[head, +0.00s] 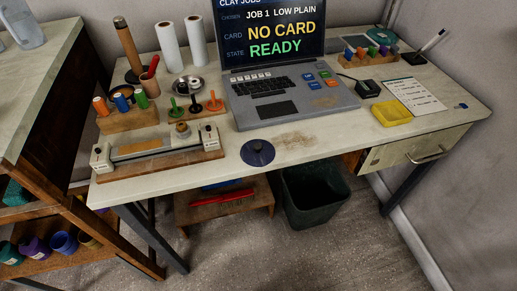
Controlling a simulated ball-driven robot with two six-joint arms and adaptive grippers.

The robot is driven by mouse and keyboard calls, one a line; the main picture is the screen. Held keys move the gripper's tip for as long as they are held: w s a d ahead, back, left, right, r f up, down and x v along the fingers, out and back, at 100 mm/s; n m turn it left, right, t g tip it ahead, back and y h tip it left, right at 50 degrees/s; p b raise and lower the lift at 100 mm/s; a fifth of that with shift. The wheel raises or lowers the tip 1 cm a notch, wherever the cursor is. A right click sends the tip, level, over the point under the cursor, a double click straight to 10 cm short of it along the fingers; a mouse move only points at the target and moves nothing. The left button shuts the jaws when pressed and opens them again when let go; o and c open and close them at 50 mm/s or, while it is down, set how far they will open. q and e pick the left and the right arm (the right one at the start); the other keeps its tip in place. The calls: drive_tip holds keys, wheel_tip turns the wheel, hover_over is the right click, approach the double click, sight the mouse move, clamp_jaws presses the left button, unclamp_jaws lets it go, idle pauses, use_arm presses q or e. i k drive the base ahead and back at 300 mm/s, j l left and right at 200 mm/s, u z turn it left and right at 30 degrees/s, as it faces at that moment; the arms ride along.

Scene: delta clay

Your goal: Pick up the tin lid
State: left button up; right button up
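A round dark blue disc (258,153) with a small knob-like mark in its middle lies at the desk's front edge, below the laptop; it looks like a lid. A shiny round metal dish or tin (190,86) sits further back on the left, behind the small pegs. I cannot tell for sure which of these is the tin lid. Neither of my grippers is in view.
The laptop (285,100) stands behind the disc on the desk (330,148). A wooden-based device (160,148) is to its left. A dark bin (312,195) stands below. Brownish smears mark the desk beside the disc.

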sight(254, 153)
drive_tip(key=l+u, duration=0.1)
drive_tip(key=u, duration=0.3)
drive_tip(key=k+l+u, duration=0.1)
drive_tip(key=u, duration=0.25)
drive_tip(key=l+u, duration=0.1)
drive_tip(key=u, duration=0.3)
drive_tip(key=k+u, duration=0.15)
drive_tip(key=u, duration=0.2)
drive_tip(key=k+l, duration=0.15)
drive_tip(key=k+u, duration=0.05)
